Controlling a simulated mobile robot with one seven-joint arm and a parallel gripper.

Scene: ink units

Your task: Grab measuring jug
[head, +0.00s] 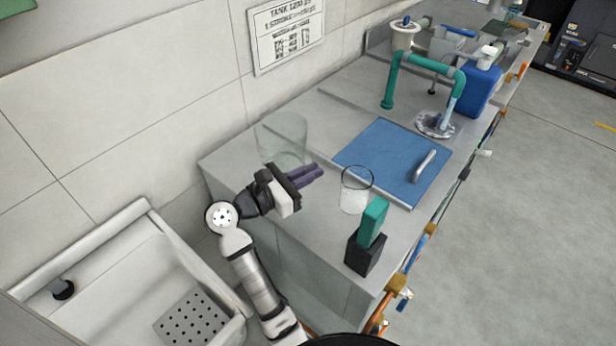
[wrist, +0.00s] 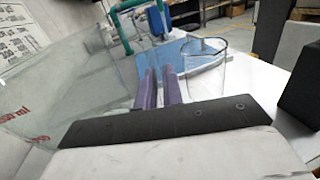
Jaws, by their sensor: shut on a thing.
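The measuring jug (head: 283,133) is a large clear vessel on the grey worktop near the wall, just behind my gripper in the head view. In the wrist view the jug (wrist: 62,95) fills the left side, with red markings on its wall. My gripper (head: 316,172) has purple fingers, close together with a narrow gap. In the wrist view the fingers (wrist: 160,78) are at the jug's right side, shut on it. The exact part of the jug held is hard to see through the clear wall.
A clear beaker (head: 354,196) stands right of my gripper. A black block with a green top (head: 372,228) is at the front edge. A blue board (head: 385,158) with a handle lies behind. A green pipe (head: 425,63) and blue canister (head: 480,90) stand farther back. A sink (head: 150,270) is at left.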

